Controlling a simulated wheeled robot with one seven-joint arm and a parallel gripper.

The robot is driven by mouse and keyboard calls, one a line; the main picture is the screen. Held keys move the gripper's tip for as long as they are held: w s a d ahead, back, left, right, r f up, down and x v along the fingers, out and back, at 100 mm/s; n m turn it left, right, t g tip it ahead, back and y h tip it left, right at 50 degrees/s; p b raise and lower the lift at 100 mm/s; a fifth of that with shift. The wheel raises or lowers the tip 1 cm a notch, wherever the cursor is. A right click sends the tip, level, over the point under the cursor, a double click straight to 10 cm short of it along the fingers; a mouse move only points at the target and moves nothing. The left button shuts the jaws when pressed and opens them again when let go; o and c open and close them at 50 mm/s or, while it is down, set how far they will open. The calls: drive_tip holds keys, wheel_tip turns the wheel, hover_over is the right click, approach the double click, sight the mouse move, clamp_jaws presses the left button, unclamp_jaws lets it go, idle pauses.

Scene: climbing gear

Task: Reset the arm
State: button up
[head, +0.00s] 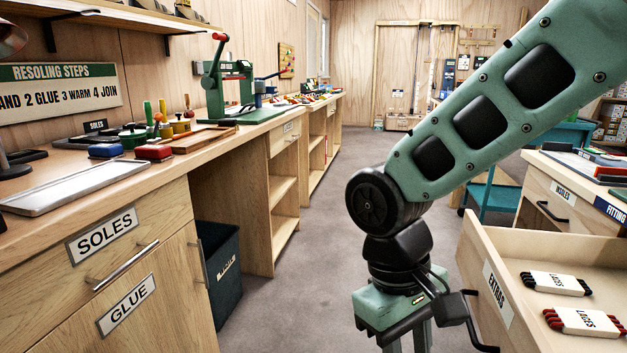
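My arm (500,105) is green with black panels. It comes in from the upper right and bends at a black round joint (374,200) in the middle of the head view. Below it, a black wrist leads to my green gripper (407,345), which points down at the bottom edge. The fingertips are cut off by the frame, so I cannot tell whether they are open or shut. No held object shows. The gripper is just left of the open EXTRAS drawer (491,285) and its black handle (484,325); I cannot tell whether they touch.
The open drawer holds bundles of laces (556,283). On the left runs a long workbench (60,215) with a metal tray (72,187) and a green press (232,85). A dark bin (222,275) stands below. The grey floor (310,240) between is clear.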

drive_tip(key=s+d+n+t+y, duration=0.2)
drive_tip(key=s+d+y, duration=0.1)
drive_tip(key=s, duration=0.6)
wheel_tip(320, 180, up, 26)
drive_tip(key=p, duration=2.6)
drive_tip(key=shift+w+a, duration=0.2)
drive_tip(key=shift+a, duration=0.05)
